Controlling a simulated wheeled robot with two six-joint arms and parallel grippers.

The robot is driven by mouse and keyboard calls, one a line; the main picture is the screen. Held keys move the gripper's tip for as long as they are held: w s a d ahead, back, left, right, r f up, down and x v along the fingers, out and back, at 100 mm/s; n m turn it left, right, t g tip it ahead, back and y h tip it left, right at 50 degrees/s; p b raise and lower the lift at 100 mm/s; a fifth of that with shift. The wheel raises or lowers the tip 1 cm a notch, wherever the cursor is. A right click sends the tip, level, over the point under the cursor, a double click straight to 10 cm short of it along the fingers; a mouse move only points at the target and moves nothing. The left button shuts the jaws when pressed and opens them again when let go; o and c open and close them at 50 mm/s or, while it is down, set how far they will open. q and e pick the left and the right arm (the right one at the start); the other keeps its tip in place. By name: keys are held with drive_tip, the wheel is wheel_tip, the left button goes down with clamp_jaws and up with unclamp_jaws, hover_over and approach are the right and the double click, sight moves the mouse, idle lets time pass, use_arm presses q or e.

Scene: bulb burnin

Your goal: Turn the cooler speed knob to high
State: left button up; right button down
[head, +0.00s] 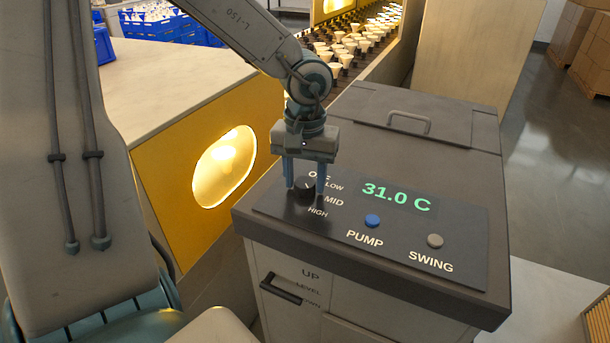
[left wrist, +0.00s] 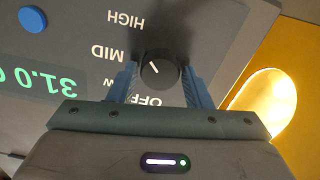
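The cooler speed knob (head: 305,189) is a round black dial on the dark panel of the cooler (head: 345,119), with OFF, LOW, MID and HIGH printed beside it. In the left wrist view the knob (left wrist: 160,71) shows a short white pointer line slanting up-left, roughly toward the MID label; its exact setting is hard to tell. My left gripper (head: 304,186) points down with its blue fingers around the knob. In the left wrist view the left gripper (left wrist: 160,63) has one finger on each side, apart, with slight gaps. My right gripper is not in view.
The panel has a green 31.0 C display (head: 397,196), a blue PUMP button (head: 372,221) and a grey SWING button (head: 435,241). A yellow-faced housing (head: 180,165) with a glowing oval window stands left of the cooler. Blue crates (head: 160,24) and a bulb-filled conveyor (head: 355,42) lie behind.

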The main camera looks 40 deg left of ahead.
sight(305, 181)
use_arm(q)
drive_tip(key=shift+o, duration=1.1)
drive_tip(key=shift+r, duration=0.2)
wheel_tip(305, 181, up, 4)
drive_tip(key=shift+w+r, duration=0.1)
drive_tip(key=shift+r, duration=0.1)
wheel_tip(305, 181, up, 6)
drive_tip(key=p, duration=0.5)
drive_tip(key=shift+p, duration=0.3)
